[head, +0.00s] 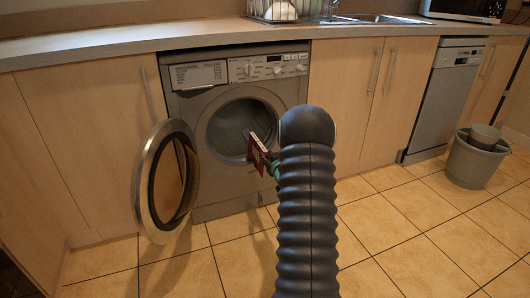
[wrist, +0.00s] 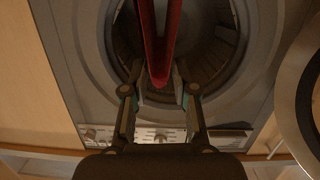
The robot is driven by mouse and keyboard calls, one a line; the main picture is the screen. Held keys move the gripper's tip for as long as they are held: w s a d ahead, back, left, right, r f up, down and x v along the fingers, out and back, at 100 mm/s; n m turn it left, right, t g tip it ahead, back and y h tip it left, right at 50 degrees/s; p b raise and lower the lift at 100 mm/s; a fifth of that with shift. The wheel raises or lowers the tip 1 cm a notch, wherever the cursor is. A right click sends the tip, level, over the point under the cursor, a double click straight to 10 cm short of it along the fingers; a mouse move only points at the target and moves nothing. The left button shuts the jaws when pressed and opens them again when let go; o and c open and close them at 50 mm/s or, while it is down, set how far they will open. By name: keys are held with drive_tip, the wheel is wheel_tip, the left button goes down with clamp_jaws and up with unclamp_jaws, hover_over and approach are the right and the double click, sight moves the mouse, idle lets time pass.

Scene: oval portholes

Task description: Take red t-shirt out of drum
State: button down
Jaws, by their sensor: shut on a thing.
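The red t-shirt (head: 257,146) shows in the head view as a small dark-red piece in front of the washing machine's round opening. My gripper (head: 271,168) is at its lower right, partly hidden by my arm. In the wrist view, my gripper (wrist: 160,92) is shut on the red t-shirt (wrist: 158,45), which runs as a folded strip to the top edge. The drum (head: 238,128) lies behind it, dark inside. I cannot tell whether part of the cloth is still within the opening. The drum also shows in the wrist view (wrist: 205,55).
The round door (head: 144,190) stands open at the left of the machine; its rim (wrist: 290,100) is at the right in the wrist view. A worktop (head: 200,38) runs above. A grey bucket (head: 472,163) stands far right. The tiled floor (head: 400,220) is clear.

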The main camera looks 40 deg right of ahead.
drive_tip(key=f+p+v, duration=0.2)
drive_tip(key=v, duration=0.9)
drive_tip(key=shift+s+p, duration=0.2)
drive_tip(key=shift+p, duration=0.2)
drive_tip(key=shift+d, duration=0.1)
